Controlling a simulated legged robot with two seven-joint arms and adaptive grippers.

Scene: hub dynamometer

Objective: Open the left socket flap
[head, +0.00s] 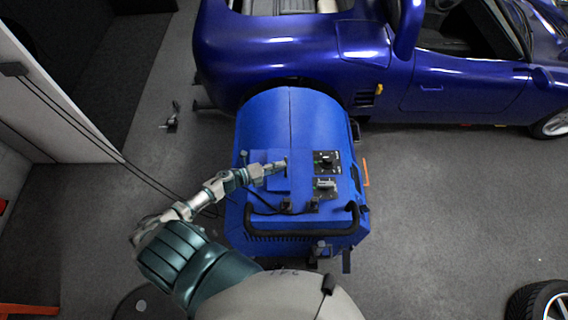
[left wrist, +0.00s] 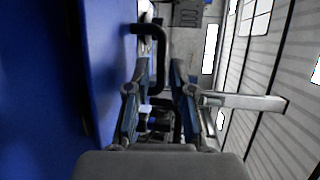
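The blue dynamometer housing (head: 290,120) stands in the middle of the head view. On its top are two small dark socket-like blocks, a left one (head: 287,205) and a right one (head: 315,205). I cannot tell whether either has a flap or whether it is open. My left gripper (head: 281,166) is over the housing top, left of the control panel and beyond the left block. In the left wrist view its two fingers (left wrist: 158,66) are apart with nothing between the tips. The blue housing wall (left wrist: 105,70) runs along their left side. My right gripper is not in view.
A panel with a black knob (head: 327,162) and a smaller panel (head: 325,186) sit right of the gripper. A black handle bar (head: 300,228) crosses the housing's near side. A blue car (head: 290,50) stands behind. Cables (head: 110,150) run from the left.

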